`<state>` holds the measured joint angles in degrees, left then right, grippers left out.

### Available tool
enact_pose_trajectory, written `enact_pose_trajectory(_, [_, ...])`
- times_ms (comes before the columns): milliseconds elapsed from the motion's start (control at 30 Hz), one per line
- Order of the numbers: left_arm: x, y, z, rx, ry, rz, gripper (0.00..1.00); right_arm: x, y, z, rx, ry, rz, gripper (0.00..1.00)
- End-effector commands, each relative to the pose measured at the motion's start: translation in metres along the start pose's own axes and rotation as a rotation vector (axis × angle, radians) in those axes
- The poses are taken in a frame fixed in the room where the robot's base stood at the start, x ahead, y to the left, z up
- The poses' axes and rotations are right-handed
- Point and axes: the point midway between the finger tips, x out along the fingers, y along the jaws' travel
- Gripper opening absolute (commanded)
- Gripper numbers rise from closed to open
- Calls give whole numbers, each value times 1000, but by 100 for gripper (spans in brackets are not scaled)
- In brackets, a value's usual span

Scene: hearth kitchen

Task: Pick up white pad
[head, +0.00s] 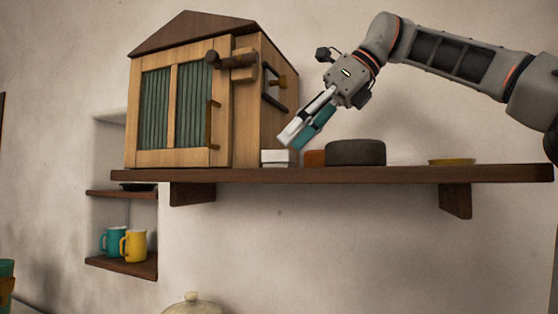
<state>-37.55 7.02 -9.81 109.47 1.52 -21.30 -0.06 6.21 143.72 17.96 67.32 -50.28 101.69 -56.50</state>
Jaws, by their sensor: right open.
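The white pad (275,158) is a small white block on the wooden shelf (400,174), just right of the wooden cabinet's front. My right gripper (293,139) comes in from the upper right and points down and left. Its fingertips are just above the white pad's right end. The gripper is open, and nothing shows held in it. From this angle I cannot tell whether a fingertip touches the pad. My left gripper is not in view.
The wooden cabinet (246,111) with green slatted doors stands left of the pad. An orange block (314,158), a dark round block (355,152) and a yellow dish (452,161) sit to the right. Teal (113,241) and yellow (134,246) mugs stand in the niche below.

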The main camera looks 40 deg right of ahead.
Motion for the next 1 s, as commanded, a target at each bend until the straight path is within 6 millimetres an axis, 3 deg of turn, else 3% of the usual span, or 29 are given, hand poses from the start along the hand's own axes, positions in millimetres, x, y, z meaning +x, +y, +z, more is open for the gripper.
enact_pose_trajectory(300, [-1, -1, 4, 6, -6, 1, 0, 42, -2, 5, 1, 1, 3, 58])
enact_pose_trajectory(633, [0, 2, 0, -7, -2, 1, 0, 50, -2, 6, 2, -2, 1, 58])
enact_pose_trajectory(667, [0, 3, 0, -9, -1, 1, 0, 50, -2, 6, 2, -1, 1, 56])
enact_pose_trajectory(800, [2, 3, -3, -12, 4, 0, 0, 50, -2, 6, 2, -1, 1, 19])
enact_pose_trajectory(833, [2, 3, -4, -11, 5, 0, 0, 50, -2, 6, 2, -1, 1, 15])
enact_pose_trajectory(1000, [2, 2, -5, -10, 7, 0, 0, 50, -2, 6, 1, -2, 0, 15])
